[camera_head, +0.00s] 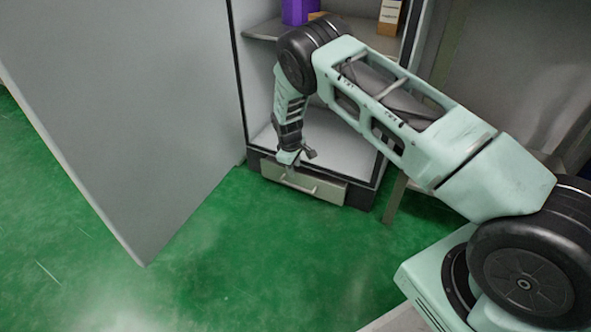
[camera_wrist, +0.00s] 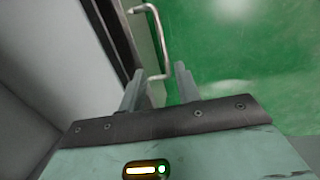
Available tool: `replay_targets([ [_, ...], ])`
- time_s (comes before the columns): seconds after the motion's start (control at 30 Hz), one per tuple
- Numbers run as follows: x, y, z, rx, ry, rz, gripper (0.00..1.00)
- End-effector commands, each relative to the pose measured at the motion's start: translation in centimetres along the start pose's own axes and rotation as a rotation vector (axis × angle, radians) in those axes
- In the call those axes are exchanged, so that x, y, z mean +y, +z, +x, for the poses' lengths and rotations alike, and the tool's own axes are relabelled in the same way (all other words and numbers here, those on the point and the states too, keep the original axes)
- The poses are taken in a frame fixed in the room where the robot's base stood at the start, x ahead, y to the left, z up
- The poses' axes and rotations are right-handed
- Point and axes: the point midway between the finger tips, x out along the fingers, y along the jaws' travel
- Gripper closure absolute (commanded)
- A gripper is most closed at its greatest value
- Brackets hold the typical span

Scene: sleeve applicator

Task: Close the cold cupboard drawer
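The cold cupboard drawer (camera_head: 325,190) is a low grey front in the dark base of the cupboard. A thin silver bar handle (camera_head: 303,188) runs along it. The drawer looks nearly flush with the base; I cannot tell whether a small gap is left. My gripper (camera_head: 292,166) points down at the left part of the drawer front. In the wrist view my gripper (camera_wrist: 160,80) has its two fingers apart, with the near end of the handle (camera_wrist: 164,40) between or just beyond their tips. I cannot tell whether the fingers touch it.
The cupboard door (camera_head: 130,110) stands wide open on the left. Inside the cupboard, a shelf (camera_head: 262,30) holds a purple box (camera_head: 297,11) and an orange-and-white box (camera_head: 389,14). The green floor (camera_head: 240,260) in front is clear. A table leg (camera_head: 395,198) stands right of the cupboard.

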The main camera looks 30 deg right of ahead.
Motion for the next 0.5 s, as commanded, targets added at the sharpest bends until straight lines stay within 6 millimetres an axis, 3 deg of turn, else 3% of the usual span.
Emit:
replay_targets([
  [0.03,0.2,-0.1,-2.0,0.002,0.001,-0.001,0.67],
  [0.2,0.1,0.0,-5.2,0.001,0.001,0.000,0.67],
  [0.5,0.1,0.0,-7.6,0.001,0.001,0.001,0.67],
])
